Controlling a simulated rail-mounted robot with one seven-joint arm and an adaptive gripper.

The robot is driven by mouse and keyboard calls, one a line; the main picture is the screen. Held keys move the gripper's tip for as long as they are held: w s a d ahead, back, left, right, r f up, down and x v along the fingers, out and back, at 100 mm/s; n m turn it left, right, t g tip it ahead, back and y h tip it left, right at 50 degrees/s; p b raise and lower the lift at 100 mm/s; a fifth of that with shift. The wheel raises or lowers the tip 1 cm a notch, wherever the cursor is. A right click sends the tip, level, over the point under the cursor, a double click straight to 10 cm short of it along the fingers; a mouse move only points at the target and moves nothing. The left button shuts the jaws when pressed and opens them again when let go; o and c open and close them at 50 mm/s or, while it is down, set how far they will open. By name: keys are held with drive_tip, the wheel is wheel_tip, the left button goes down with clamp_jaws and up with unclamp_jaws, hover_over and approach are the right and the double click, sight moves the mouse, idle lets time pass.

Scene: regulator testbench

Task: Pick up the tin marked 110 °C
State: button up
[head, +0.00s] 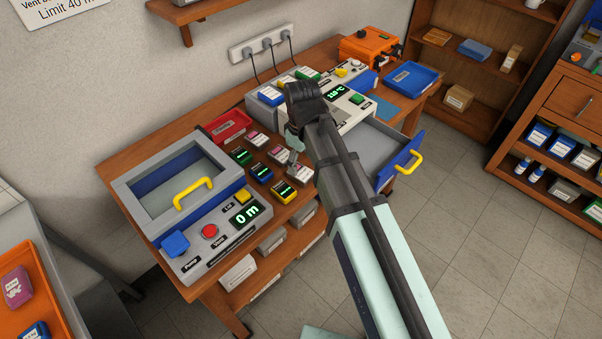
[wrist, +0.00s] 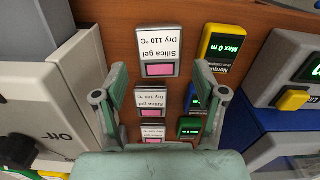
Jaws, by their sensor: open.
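The tin marked 110 °C (wrist: 158,52) is a grey box with a white "Silica gel Dry 110 °C" label, upside down in the wrist view, and a pink window. In the head view it is the front tin (head: 300,174) of a short row, partly hidden by my gripper. Two similar silica gel tins stand behind it, a middle one (wrist: 152,101) and a far one (wrist: 153,132); their numbers are hard to read. My gripper (wrist: 160,95) is open and empty above the row. In the wrist view its fingertips flank the middle tin, with the 110 °C tin just beyond them.
A yellow device (wrist: 222,45) stands close beside the 110 °C tin, and a green one (wrist: 190,127) is farther back. The grey chamber (head: 240,214) reading 0 m and the heater box (head: 355,97) with an open drawer (head: 393,160) flank the rows. A red tray (head: 224,126) lies behind.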

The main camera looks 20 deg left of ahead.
sight(302, 172)
drive_tip(key=shift+f+p, duration=0.75)
drive_tip(key=shift+f, duration=1.85)
drive_tip(key=c, duration=1)
